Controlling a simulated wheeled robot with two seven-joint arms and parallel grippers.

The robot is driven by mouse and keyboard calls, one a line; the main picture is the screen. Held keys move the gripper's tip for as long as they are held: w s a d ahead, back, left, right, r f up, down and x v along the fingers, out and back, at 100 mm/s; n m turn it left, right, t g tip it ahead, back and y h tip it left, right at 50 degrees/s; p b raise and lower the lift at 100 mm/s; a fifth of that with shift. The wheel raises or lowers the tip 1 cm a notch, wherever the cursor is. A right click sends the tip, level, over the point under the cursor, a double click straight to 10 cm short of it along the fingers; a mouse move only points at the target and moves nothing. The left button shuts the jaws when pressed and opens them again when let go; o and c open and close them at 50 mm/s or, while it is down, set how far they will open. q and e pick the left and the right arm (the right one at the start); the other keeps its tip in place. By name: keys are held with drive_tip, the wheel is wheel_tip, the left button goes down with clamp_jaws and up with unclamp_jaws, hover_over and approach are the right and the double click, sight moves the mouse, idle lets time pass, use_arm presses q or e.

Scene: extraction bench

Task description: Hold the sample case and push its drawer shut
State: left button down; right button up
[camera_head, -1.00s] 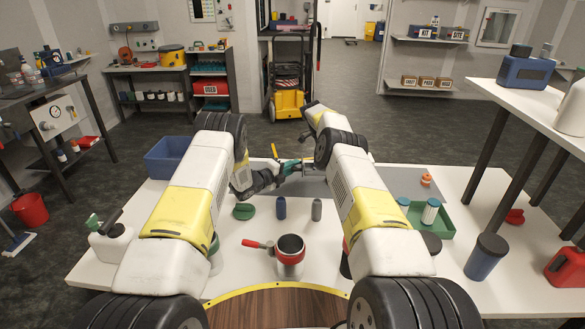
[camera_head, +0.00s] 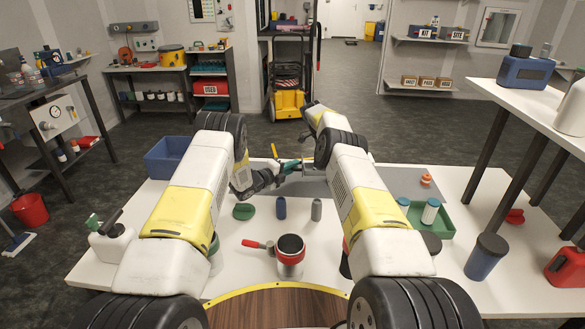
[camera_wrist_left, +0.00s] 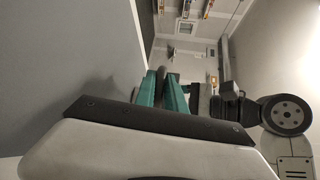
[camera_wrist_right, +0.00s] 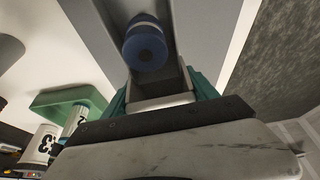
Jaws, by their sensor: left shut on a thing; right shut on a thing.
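The sample case (camera_head: 308,166) is a small grey shape above the grey mat in the head view, mostly hidden by my right arm. My left gripper (camera_head: 290,167) reaches it from the left. In the left wrist view its teal fingers (camera_wrist_left: 163,92) are closed on a narrow dark grey part. In the right wrist view the teal fingers of my right gripper (camera_wrist_right: 160,95) straddle a pale grey block, part of the case. A blue round-topped piece (camera_wrist_right: 145,47) shows beyond it, between grey walls. I cannot tell how far the drawer is open.
A grey mat (camera_head: 400,181) covers the back of the white table. A blue bin (camera_head: 166,158) stands at back left. A red-handled pot (camera_head: 290,250), two small bottles and a green lid (camera_head: 244,211) stand in front. A green tray (camera_head: 442,232) with containers is at right.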

sight(310, 167)
use_arm(q)
drive_tip(key=shift+a+f, duration=0.15)
drive_tip(key=shift+f, duration=0.15)
idle(0.4)
drive_tip(key=shift+s, duration=0.1)
drive_tip(key=d, duration=0.7)
drive_tip(key=shift+s, duration=0.25)
drive_tip(key=c, duration=1.7)
unclamp_jaws()
drive_tip(key=shift+r, duration=0.2)
drive_tip(key=v, duration=1.2)
